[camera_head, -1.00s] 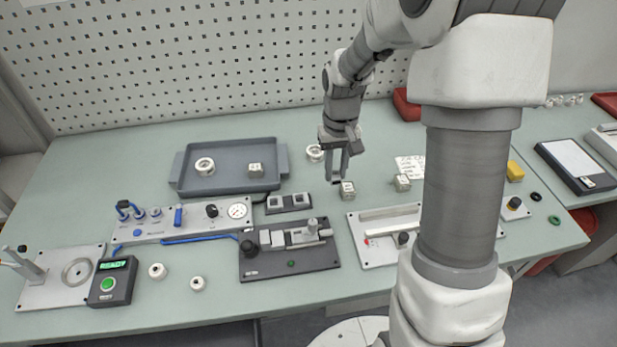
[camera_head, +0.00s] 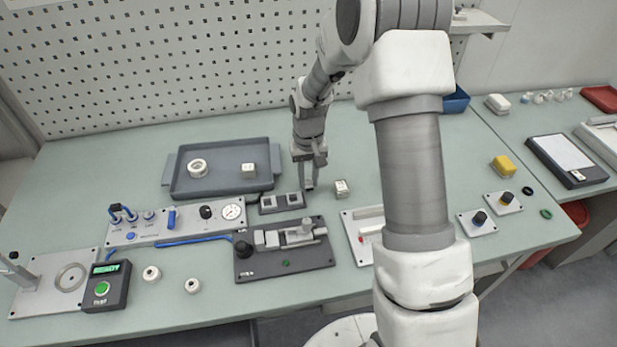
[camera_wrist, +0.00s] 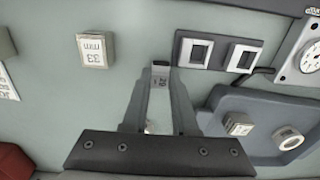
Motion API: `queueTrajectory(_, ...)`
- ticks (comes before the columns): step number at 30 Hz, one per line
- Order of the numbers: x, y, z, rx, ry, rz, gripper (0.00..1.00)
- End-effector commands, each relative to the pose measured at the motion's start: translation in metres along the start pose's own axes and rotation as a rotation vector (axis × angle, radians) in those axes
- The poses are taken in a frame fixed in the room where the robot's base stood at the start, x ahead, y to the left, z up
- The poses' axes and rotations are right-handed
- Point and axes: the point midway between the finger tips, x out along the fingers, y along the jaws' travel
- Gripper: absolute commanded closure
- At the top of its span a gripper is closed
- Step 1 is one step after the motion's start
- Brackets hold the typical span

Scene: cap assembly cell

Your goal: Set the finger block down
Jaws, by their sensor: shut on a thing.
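My gripper (camera_head: 309,181) points down, just right of the dark two-pocket holder (camera_head: 281,203). It is shut on a small finger block (camera_wrist: 160,80), which shows between the fingertips in the wrist view; its marking is too small to read. I cannot tell whether the block touches the table. The holder's two square pockets (camera_wrist: 215,53) look empty in the wrist view. Another block (camera_head: 342,188) stands on the table right of my gripper; in the wrist view it (camera_wrist: 95,50) reads "33 mm".
The grey tray (camera_head: 178,187) at the back left holds a white ring (camera_head: 197,167) and a block (camera_head: 248,169). The gauge panel (camera_head: 185,226) and the dark clamp fixture (camera_head: 285,263) lie in front.

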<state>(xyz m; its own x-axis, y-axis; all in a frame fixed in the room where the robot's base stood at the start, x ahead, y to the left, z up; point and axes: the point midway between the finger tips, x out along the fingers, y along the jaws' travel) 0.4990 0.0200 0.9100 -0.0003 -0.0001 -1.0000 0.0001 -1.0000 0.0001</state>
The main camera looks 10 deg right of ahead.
Motion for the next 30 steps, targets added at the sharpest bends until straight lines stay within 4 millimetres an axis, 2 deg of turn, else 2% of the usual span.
queueTrajectory(4,0.005,0.000,0.000,0.000,0.000,0.000,1.00)
queueTrajectory(5,0.004,0.000,0.000,0.000,0.000,0.000,0.70)
queueTrajectory(9,0.003,0.000,0.000,0.000,0.000,0.000,0.45)
queueTrajectory(18,0.002,0.000,0.000,0.000,0.000,0.000,0.43)
queueTrajectory(22,-0.006,0.000,-0.001,0.000,0.002,0.000,0.43)
queueTrajectory(26,-0.030,0.000,-0.001,0.000,0.006,0.000,0.43)
queueTrajectory(30,-0.062,0.000,-0.001,-0.001,0.006,0.000,0.43)
